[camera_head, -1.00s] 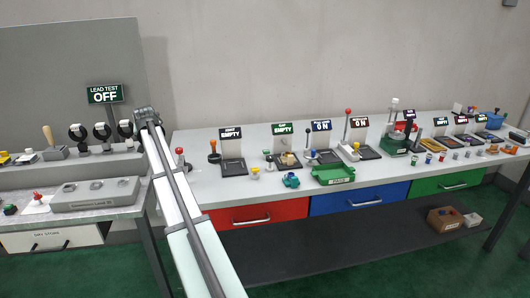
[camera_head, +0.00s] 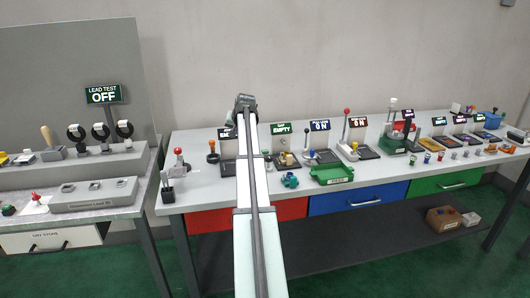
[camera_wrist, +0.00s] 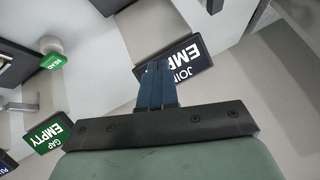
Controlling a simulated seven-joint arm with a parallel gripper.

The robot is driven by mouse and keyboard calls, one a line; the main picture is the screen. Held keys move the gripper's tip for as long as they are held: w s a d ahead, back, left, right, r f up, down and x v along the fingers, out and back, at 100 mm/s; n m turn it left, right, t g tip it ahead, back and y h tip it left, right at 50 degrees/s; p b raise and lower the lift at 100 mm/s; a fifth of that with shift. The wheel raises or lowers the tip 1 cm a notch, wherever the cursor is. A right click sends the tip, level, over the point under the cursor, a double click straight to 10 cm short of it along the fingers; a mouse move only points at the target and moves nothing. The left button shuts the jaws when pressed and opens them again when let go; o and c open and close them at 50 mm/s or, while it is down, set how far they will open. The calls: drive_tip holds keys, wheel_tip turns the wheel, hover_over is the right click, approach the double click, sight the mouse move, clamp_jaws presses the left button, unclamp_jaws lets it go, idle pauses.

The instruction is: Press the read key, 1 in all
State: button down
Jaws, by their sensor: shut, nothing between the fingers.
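A small green-topped key (camera_wrist: 50,45) shows at the upper left of the wrist view, beside a small green label (camera_wrist: 54,61) that seems to say READ. In the head view, a small green cap (camera_head: 267,153) on the bench, just right of my arm, is probably the same key. My gripper (camera_wrist: 157,67) is shut and empty, with its fingers in front of the JOINT EMPTY sign (camera_wrist: 178,58). It is apart from the key, which lies to its left in the wrist view. In the head view only the raised arm end (camera_head: 244,103) shows; the fingertips are hidden.
The GAP EMPTY sign (camera_head: 281,128) stands right of my arm. An orange-knobbed post (camera_head: 212,146) and a red-knobbed lever (camera_head: 179,153) stand to its left.

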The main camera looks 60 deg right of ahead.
drive_tip(key=r+t+y, duration=0.2)
hover_over(267, 151)
drive_tip(key=shift+a+n, duration=0.1)
drive_tip(key=shift+n, duration=0.4)
drive_tip(key=shift+f, duration=4.35)
drive_tip(key=shift+f, duration=0.2)
drive_tip(key=shift+f, duration=0.25)
